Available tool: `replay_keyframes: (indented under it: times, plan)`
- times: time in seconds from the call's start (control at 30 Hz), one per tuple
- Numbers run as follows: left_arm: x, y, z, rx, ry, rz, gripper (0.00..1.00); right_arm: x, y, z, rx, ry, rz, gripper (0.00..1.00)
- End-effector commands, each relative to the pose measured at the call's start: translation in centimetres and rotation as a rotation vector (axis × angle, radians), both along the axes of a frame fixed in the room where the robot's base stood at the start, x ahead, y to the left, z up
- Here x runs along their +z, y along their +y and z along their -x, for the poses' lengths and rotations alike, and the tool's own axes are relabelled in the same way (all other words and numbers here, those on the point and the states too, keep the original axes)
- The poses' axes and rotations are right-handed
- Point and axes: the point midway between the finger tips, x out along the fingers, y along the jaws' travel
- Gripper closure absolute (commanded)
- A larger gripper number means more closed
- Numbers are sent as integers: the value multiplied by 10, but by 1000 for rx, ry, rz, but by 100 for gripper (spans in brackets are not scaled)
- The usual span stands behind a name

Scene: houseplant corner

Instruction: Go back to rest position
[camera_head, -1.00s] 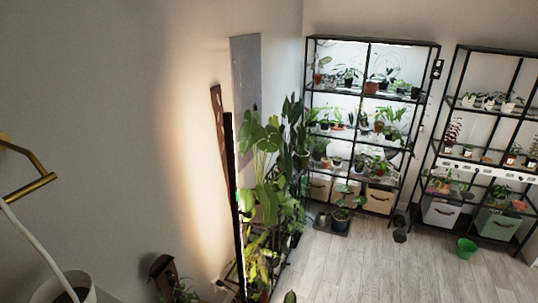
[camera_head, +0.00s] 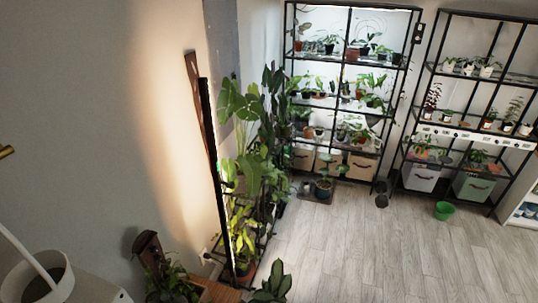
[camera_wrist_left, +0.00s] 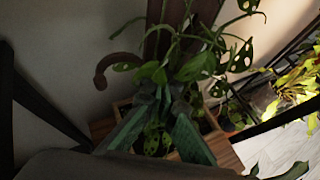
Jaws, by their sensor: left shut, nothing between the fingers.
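My left gripper (camera_wrist_left: 160,98) shows in the left wrist view, with its two greenish fingers converging at the tips and nothing between them. The tips are in front of a leafy plant with holed leaves (camera_wrist_left: 200,66); I cannot tell whether they touch it. I cannot make out the left gripper in the head view. My right gripper is in neither view.

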Motion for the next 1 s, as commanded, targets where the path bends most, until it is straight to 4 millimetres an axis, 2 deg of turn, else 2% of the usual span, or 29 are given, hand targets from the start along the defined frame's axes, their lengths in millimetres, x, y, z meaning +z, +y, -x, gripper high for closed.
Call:
replay_keyframes:
  times: [0.17,0.47,0.67,0.83,1.0]
  plan:
    - [1,-7,-8,-7,0,2,100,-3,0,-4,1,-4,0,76]
    - [1,-7,-8,-8,0,1,100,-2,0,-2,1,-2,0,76]
    - [1,-7,7,-7,3,0,100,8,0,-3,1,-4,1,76]
    - [1,-30,20,-13,3,2,100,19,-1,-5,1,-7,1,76]
    - [15,-48,43,-11,0,2,100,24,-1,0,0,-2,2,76]
